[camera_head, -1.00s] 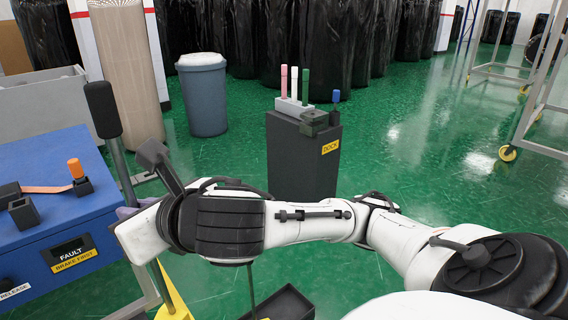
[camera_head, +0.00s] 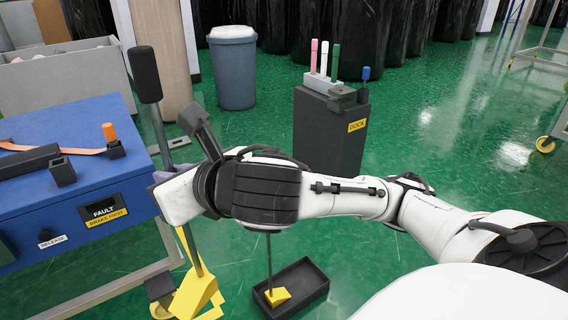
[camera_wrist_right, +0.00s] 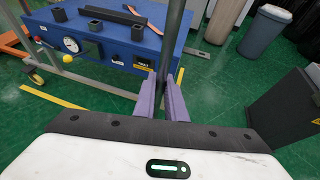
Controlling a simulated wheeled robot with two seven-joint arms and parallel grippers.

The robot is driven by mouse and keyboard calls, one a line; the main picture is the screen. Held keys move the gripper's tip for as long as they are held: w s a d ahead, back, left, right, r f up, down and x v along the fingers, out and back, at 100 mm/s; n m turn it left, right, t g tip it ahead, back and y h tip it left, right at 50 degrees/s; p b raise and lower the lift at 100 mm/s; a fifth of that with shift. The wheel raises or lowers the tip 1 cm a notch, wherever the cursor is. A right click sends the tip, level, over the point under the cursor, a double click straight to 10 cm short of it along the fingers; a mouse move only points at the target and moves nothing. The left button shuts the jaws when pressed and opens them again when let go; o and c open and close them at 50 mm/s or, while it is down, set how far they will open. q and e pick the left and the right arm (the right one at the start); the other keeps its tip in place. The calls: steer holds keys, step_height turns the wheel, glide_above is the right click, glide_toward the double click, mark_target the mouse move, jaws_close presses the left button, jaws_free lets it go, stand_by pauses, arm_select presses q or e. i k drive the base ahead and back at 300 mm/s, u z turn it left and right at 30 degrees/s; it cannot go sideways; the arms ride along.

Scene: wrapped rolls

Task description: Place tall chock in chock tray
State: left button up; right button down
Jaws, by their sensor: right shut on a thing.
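The tall chock is a yellow wedge (camera_head: 196,294) on a long grey pole with a dark handle (camera_head: 145,75). It stands almost upright, leaning slightly, beside the blue bench. My right gripper (camera_head: 167,173) has purple fingers shut on the pole; the right wrist view shows the pole (camera_wrist_right: 171,45) between the fingers (camera_wrist_right: 164,98). I cannot tell whether the wedge touches the floor. The black chock tray (camera_head: 312,286) lies on the floor, right of the wedge. Another yellow chock (camera_head: 279,297) with a thin pole is in its left part; my arm hides that pole's top. My left gripper is not in view.
The blue bench (camera_head: 60,215) with dark blocks and an orange strap stands at left. A dark dock cabinet (camera_head: 325,140) with coloured pegs stands behind my arm. A grey bin (camera_head: 233,75) is farther back. Green floor at right is open.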

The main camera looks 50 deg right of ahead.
mark_target(304, 280)
steer(key=z, duration=0.3)
steer(key=i, duration=0.7)
steer(key=z, duration=0.95)
steer(key=i, duration=0.5)
steer(key=z, duration=0.45)
